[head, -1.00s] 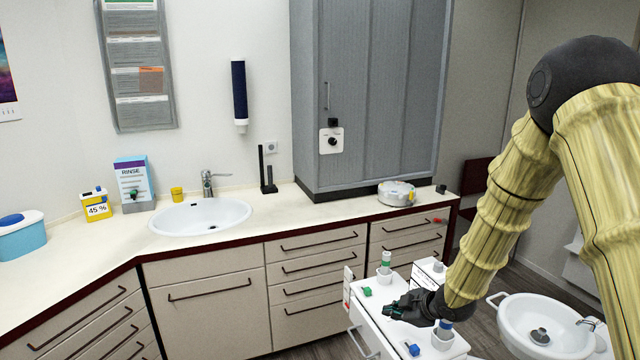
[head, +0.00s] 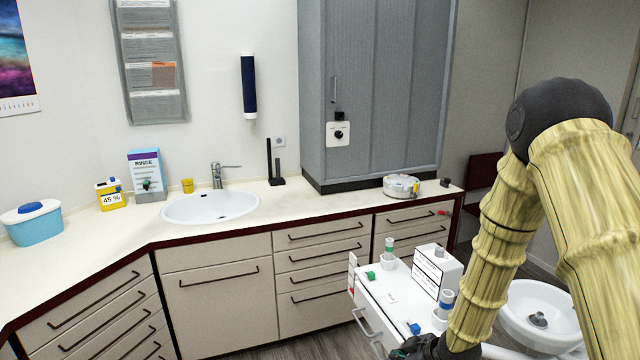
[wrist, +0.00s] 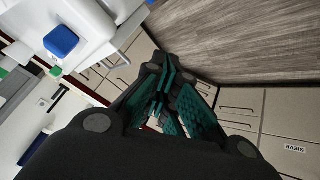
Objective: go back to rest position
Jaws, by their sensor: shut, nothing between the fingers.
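My gripper (head: 408,349) is at the bottom edge of the head view, by the near edge of the white cart (head: 385,309), and partly cut off. In the wrist view my gripper (wrist: 162,102) is shut and empty, with dark linkages and teal pads. Beyond its fingers are wood floor and drawer fronts. A blue item (wrist: 61,40) on the cart is left of the fingers, apart from them. My arm, in a yellow ribbed cover, fills the right side of the head view.
The cart bears a green item (head: 371,275), a white box (head: 437,270) and small cups. A white basin (head: 540,322) is right of it, partly behind my arm. The corner counter (head: 310,207) holds a sink (head: 210,207) and a round white container (head: 401,186).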

